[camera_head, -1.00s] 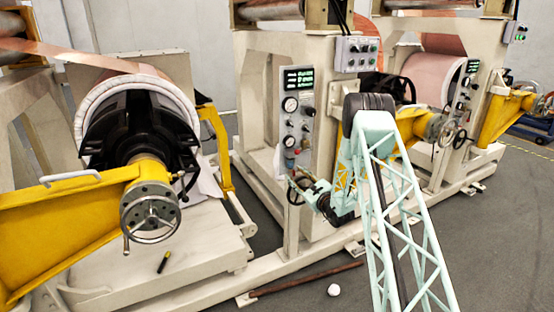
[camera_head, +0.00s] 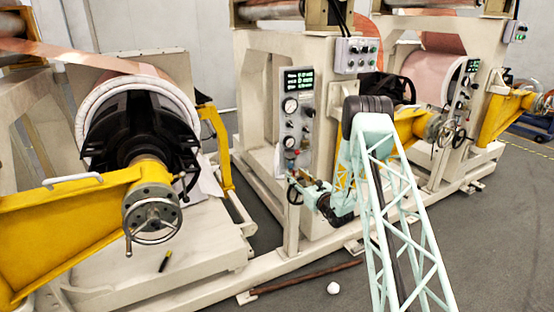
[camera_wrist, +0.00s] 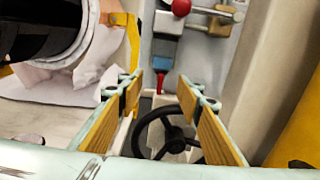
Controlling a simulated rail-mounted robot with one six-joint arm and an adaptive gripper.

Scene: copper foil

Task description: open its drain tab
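My gripper (camera_wrist: 160,86) is open in the wrist view, with its two orange-padded fingers spread apart and nothing held between them. A small red piece (camera_wrist: 159,82), possibly the drain tab, lies between the fingertips. It sits below a blue-and-grey fitting (camera_wrist: 165,42) on the panel, and I cannot tell its exact shape. In the head view my gripper (camera_head: 299,178) is low in front of the grey control panel (camera_head: 297,122), partly hidden by my wrist. The tab cannot be made out there.
A black handwheel (camera_wrist: 172,136) shows between and behind the fingers. A red knob (camera_wrist: 181,7) is above the fitting. A foil roll (camera_head: 140,120) and yellow arm (camera_head: 70,225) stand left. A brown rod (camera_head: 305,278) and white ball (camera_head: 333,288) lie on the floor.

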